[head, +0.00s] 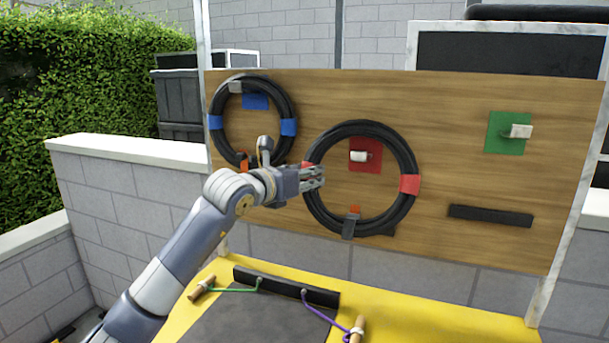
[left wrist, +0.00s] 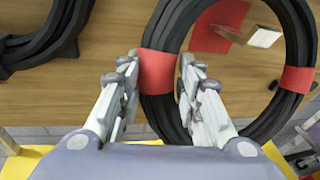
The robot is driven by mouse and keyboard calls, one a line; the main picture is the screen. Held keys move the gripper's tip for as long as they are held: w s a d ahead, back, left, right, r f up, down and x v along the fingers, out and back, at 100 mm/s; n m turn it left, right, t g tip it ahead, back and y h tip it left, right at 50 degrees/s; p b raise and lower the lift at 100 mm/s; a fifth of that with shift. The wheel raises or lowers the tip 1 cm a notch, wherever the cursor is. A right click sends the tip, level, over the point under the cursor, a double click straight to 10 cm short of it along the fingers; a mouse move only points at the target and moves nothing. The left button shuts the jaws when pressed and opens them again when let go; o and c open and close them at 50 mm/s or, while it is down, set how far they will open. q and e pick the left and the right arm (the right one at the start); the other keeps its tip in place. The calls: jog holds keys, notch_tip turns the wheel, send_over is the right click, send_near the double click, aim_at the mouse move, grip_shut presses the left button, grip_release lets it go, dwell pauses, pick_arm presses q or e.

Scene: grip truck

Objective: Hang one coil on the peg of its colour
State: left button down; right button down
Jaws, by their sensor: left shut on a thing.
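The red-banded black coil (head: 411,205) is upright in front of the wooden board (head: 450,110). The white peg (head: 359,156) on the red square (head: 372,145) shows inside its ring, below the ring's top, with a gap between them. My left gripper (head: 318,177) is shut on the coil's left side at a red band. The left wrist view shows the fingers (left wrist: 158,85) on both sides of that band (left wrist: 157,72). A blue-banded coil (head: 289,110) is at the left, its top at a pale peg (head: 235,87) by the blue square (head: 257,101). My right gripper is out of view.
The green square (head: 496,145) has a bare white peg (head: 518,131). A dark ledge (head: 490,216) lies below it. Below the board are a yellow surface (head: 440,305) and a dark panel with green and purple cords (head: 318,313).

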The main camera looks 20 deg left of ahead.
pick_arm(q)
jog(key=shift+w+r+p, duration=0.2)
jog(key=shift+w+p, duration=0.05)
jog(key=shift+w, duration=0.3)
jog(key=shift+w+r+p, duration=0.15)
jog(key=shift+w+p, duration=0.1)
jog(key=shift+w, duration=0.25)
jog(key=shift+w+d+f+b, duration=0.1)
jog(key=shift+w+f+b, duration=0.2)
jog(key=shift+f+b, duration=0.55)
notch_tip(320, 180, down, 3)
jog(key=shift+w+r+b, duration=0.1)
jog(key=shift+b, duration=0.9)
jog(key=shift+w+f, duration=0.1)
jog(key=shift+f, duration=0.1)
